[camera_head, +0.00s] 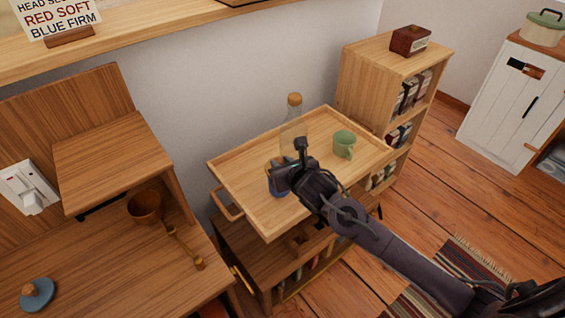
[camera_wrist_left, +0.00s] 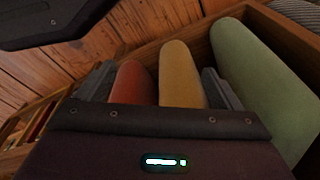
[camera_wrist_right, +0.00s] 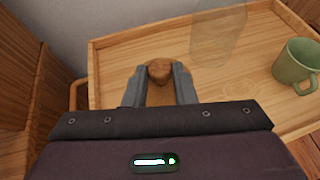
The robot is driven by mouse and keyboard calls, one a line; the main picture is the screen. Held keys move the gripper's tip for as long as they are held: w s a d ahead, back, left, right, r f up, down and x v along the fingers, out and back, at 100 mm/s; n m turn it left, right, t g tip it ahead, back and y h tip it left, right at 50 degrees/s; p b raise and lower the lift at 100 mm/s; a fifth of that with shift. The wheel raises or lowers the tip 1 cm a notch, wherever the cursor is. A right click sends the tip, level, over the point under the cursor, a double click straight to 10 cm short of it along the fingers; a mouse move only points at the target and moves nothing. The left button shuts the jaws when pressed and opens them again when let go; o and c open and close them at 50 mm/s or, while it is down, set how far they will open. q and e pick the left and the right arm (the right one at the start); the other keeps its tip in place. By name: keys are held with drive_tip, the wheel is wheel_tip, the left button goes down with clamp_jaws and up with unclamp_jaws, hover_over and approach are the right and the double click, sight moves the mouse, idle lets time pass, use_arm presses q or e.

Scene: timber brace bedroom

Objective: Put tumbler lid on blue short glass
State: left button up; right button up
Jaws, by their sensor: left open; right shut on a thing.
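My right gripper (camera_head: 283,174) is over the left part of the wooden tray top. In the right wrist view its fingers (camera_wrist_right: 159,80) are shut on a rounded brown wooden piece (camera_wrist_right: 160,70), which looks like the tumbler lid or its knob. The blue short glass (camera_head: 280,188) stands on the tray just under the gripper, partly hidden by it. I cannot tell whether the held piece touches the glass. My left gripper (camera_wrist_left: 160,90) is open and out of the head view. In the left wrist view orange and yellow rolls show beyond its fingers.
A clear corked bottle (camera_head: 293,125) and a green mug (camera_head: 344,145) stand on the tray (camera_head: 240,165) near the right gripper. A green roll (camera_wrist_left: 265,85) lies beside the left gripper.

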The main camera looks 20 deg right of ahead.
drive_tip(key=o, duration=1)
